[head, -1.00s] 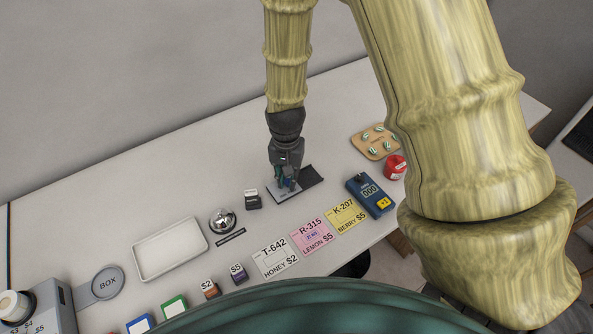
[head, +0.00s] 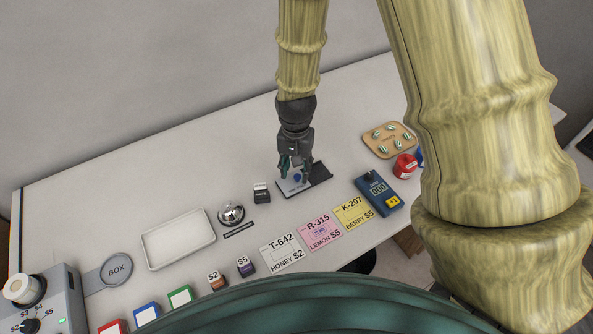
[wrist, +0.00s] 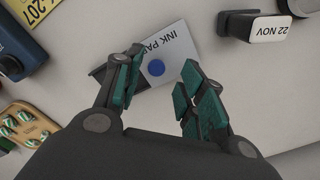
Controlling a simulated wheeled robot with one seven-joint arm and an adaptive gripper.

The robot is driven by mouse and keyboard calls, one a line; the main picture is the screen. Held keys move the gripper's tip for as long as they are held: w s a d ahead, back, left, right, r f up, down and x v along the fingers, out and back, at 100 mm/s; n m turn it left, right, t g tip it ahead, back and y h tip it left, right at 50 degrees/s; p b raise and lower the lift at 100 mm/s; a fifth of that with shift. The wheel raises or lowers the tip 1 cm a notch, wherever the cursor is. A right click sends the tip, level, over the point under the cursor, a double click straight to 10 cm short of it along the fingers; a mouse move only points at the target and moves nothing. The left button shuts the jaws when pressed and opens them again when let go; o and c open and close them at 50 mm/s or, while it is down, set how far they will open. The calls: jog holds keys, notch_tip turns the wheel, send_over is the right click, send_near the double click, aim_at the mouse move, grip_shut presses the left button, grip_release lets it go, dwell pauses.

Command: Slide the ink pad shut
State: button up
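The ink pad is a flat dark tray (head: 320,171) with a pale sliding lid (head: 288,187) that has a blue round knob (head: 297,178). The lid covers the left part; a dark strip stays uncovered on the right in the head view. In the wrist view the lid (wrist: 177,48) reads "INK PAD", the knob (wrist: 156,68) is between the fingers, and the dark tray (wrist: 98,74) shows at the left, partly hidden by a finger. My gripper (head: 296,170) is open and empty over the lid, its fingers (wrist: 160,60) apart on both sides of the knob.
A date stamp (head: 261,193) and a bell (head: 231,214) stand to the left. A blue card device (head: 377,193), a red pot (head: 405,167) and a wooden tray (head: 400,149) are to the right. Price cards (head: 320,231) lie in front. The counter behind is clear.

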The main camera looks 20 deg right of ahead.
aim_at(296, 176)
notch_tip(296, 176, up, 10)
dwell(0.6)
jog(key=shift+s+r, duration=0.1)
dwell(0.3)
